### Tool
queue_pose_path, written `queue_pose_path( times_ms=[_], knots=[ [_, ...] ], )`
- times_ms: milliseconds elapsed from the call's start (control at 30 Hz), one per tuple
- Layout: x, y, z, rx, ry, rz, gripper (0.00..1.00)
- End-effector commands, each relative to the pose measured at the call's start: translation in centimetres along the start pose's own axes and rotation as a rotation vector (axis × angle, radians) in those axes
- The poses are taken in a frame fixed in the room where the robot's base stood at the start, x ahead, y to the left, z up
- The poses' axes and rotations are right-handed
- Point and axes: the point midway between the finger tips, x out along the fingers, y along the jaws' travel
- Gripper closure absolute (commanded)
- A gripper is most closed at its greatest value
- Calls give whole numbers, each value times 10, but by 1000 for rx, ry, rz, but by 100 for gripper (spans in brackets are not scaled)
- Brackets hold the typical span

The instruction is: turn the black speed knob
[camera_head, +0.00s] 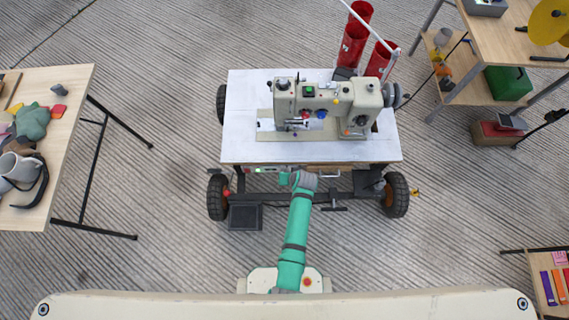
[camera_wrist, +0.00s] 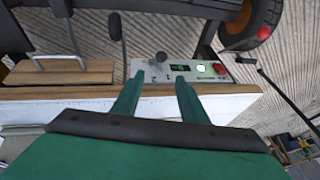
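In the wrist view, a control panel (camera_wrist: 180,72) sits under the front edge of the white table. It carries a dark grey round knob (camera_wrist: 160,57), a small dark display with green marks (camera_wrist: 179,67), a lit green-white button (camera_wrist: 201,68) and a red button (camera_wrist: 220,69). My gripper (camera_wrist: 159,76) is open, its two green fingers apart and pointing at the panel. The knob shows between and just beyond the fingertips; I cannot tell if they touch it. In the head view, my gripper (camera_head: 299,180) is at the table's front edge, and the knob is not visible.
A sewing machine (camera_head: 330,107) stands on the wheeled white table (camera_head: 245,140). In the wrist view, a wooden drawer with a metal handle (camera_wrist: 62,72) is left of the panel, and a black lever (camera_wrist: 116,28) and a tyre (camera_wrist: 262,20) are nearby. Side tables stand apart.

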Motion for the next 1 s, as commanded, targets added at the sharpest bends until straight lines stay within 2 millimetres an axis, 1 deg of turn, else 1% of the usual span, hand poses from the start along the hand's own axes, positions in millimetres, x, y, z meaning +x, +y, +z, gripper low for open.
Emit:
queue_pose_path(
  times_ms=[167,400,600,800,1000],
  knots=[
    [16,0,0,0,-3,-1,60],
    [53,-2,1,-3,-5,-2,60],
    [79,0,0,1,-3,1,60],
    [98,1,0,2,-2,0,60],
    [105,1,0,1,0,1,60]
  ],
)
